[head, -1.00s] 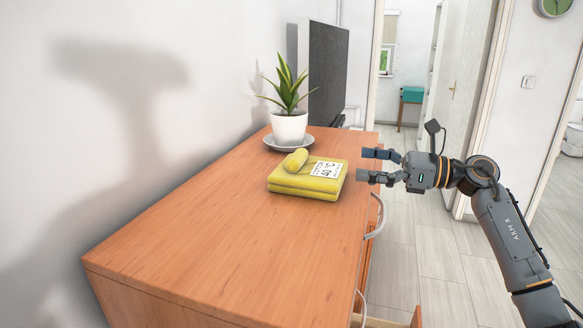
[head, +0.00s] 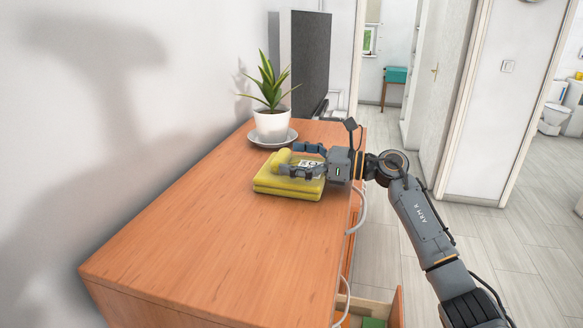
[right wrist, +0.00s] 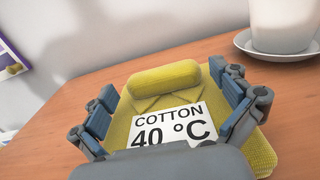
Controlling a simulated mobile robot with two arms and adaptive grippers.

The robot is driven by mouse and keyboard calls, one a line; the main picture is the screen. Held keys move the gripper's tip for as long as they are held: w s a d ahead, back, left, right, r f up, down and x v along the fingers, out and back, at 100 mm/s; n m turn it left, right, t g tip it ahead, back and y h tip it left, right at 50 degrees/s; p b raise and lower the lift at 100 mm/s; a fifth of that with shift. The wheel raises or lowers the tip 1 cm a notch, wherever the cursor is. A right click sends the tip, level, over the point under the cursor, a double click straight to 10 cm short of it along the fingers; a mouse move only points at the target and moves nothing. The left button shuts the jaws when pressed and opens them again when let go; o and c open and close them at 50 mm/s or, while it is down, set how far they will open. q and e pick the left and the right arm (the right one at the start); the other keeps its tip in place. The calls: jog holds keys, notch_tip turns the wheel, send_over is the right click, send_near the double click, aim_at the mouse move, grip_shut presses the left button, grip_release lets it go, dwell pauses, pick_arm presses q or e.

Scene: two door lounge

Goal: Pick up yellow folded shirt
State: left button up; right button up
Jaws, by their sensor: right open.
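The yellow folded shirt (head: 288,187) lies on the wooden dresser top, just in front of the potted plant. It also shows in the right wrist view (right wrist: 152,103), with a rolled part on top and a white label reading COTTON 40 °C. My right gripper (head: 287,160) reaches over the shirt from the right, and its arm hides part of the label in the head view. In the right wrist view the right gripper (right wrist: 168,105) is open, with one finger at each side of the shirt. I cannot tell whether the fingers touch it. My left gripper is not in view.
A plant in a white pot (head: 272,126) stands on a saucer (head: 256,139) close behind the shirt. A dark screen (head: 310,55) stands farther back. The dresser top (head: 190,240) is clear at the front. A drawer (head: 370,306) stands open at the lower right.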

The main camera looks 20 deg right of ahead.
jog(key=shift+d, duration=0.1)
jog(key=shift+c, duration=0.4)
jog(key=c, duration=1)
